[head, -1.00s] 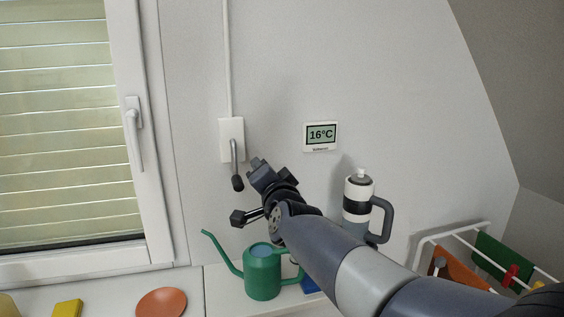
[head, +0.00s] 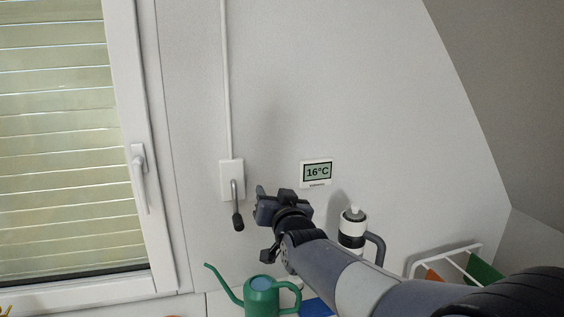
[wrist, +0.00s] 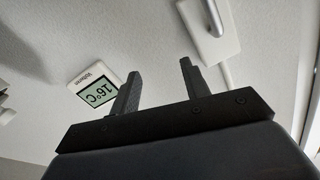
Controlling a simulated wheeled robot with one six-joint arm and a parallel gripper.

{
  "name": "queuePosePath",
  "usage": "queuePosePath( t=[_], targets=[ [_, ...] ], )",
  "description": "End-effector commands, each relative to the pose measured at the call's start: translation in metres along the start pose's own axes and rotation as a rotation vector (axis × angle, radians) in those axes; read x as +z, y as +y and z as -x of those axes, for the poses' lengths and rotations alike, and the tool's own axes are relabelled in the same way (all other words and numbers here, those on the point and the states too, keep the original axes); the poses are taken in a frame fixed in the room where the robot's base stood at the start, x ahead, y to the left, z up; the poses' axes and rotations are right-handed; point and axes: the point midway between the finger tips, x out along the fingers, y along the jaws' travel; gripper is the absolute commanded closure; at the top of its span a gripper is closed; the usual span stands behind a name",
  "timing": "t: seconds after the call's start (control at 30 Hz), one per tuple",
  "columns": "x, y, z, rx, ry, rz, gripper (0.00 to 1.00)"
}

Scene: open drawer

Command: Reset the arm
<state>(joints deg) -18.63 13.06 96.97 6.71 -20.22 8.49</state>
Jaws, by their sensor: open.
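My gripper (head: 259,202) is in front of the wall, right of the white crank box and below the thermostat in the head view. In the wrist view its two fingers (wrist: 160,88) stand apart with nothing between them, so it is open and empty. My arm reaches in from the lower right. No drawer shows in these views.
A white box with a grey crank (head: 236,203) is on the wall just left of my gripper; it also shows in the wrist view (wrist: 212,28). A thermostat (head: 317,173) reads 16°C. A green watering can (head: 262,297), a white-and-black flask (head: 352,232) and a rack (head: 450,256) are lower down.

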Motion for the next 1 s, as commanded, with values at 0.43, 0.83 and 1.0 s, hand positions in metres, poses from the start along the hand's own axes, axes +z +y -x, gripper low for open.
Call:
queuePosePath(
  t=[0.43, 0.83, 1.0],
  targets=[
    [-0.0153, -0.0032, -0.0001, 0.0, -0.002, 0.16, 0.56],
    [-0.0143, -0.003, 0.0, 0.0, -0.001, 0.181, 0.56],
    [-0.0133, -0.003, 0.0008, 0.0, -0.003, 0.181, 0.56]
  ],
)
